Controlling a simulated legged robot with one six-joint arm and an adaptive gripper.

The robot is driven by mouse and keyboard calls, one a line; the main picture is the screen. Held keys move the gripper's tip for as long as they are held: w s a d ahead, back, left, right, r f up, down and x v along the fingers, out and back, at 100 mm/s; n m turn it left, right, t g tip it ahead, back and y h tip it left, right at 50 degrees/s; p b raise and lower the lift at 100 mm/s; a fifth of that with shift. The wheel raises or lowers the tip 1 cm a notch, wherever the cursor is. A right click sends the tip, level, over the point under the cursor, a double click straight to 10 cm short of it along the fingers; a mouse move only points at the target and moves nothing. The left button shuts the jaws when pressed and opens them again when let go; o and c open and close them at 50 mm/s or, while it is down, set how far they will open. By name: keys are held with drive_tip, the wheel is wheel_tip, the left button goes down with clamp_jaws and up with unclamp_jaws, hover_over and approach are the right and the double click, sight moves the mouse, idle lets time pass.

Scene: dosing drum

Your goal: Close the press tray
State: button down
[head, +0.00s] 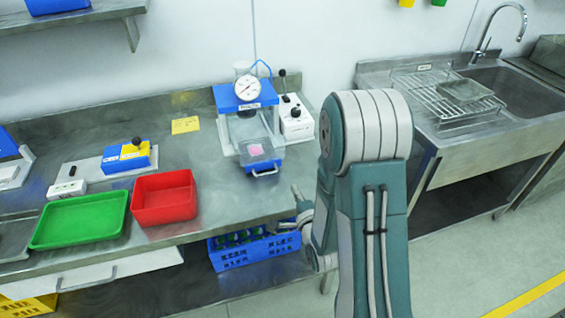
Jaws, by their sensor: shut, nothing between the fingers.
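The press (222,99) stands at the back of the steel bench, with a blue top plate and a round dial gauge (247,90). Its press tray (265,167) has a blue front with a handle and projects toward the bench's front edge. A pink piece (256,149) lies on the tray. My gripper (297,190) shows partly at the left of my arm, in front of and right of the tray, apart from it. It is shut and empty. The rest of the gripper is hidden behind my arm.
A white control box (296,120) with a lever stands right of the press. A red bin (164,198), a green tray (80,219) and a blue-and-yellow device (127,156) are to the left. A blue crate (240,256) sits under the bench. A sink (525,95) is at right.

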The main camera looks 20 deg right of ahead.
sight(278, 153)
drive_tip(key=shift+a, duration=0.1)
drive_tip(key=shift+w+a, duration=0.1)
drive_tip(key=shift+w, duration=0.2)
drive_tip(key=w, duration=1.3)
drive_tip(key=shift+w, duration=0.15)
